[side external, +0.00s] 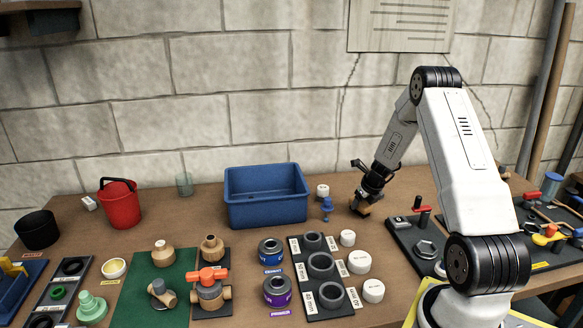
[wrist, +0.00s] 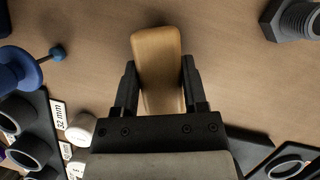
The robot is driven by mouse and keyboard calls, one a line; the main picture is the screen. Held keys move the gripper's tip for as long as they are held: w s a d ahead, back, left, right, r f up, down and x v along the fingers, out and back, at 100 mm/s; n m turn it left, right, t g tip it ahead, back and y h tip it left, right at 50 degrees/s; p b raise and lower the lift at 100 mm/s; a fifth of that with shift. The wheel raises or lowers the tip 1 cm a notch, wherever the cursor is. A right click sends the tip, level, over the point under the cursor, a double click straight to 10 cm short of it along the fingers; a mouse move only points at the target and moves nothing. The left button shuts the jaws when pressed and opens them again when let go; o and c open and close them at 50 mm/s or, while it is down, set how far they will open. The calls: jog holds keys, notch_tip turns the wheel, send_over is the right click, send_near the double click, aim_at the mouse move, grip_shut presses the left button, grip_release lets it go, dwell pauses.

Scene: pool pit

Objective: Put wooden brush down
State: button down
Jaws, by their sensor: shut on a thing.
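The wooden brush (wrist: 158,62) is a tan, rounded wooden block between the two black fingers in the wrist view. My gripper (wrist: 160,85) is shut on it, with one finger against each long side. In the side view, my gripper (side external: 365,198) points down at the back of the wooden table, right of the blue bin. The brush (side external: 362,208) shows there as a small brown piece under the fingers, low over the tabletop. I cannot tell whether it touches the table. Its bristles are hidden.
Bare tabletop (wrist: 230,60) surrounds the brush. A blue bin (side external: 265,197) and a small blue item (side external: 327,208) stand to the left. White caps (side external: 358,262) and a dark ring tray (side external: 320,278) lie in front. A dark tool board (side external: 420,240) is on the right.

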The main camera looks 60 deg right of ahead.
jog(key=shift+f, duration=0.2)
jog(key=shift+c, duration=0.6)
grip_release()
jog(key=shift+r, duration=0.2)
jog(key=v, duration=1.2)
dwell(0.3)
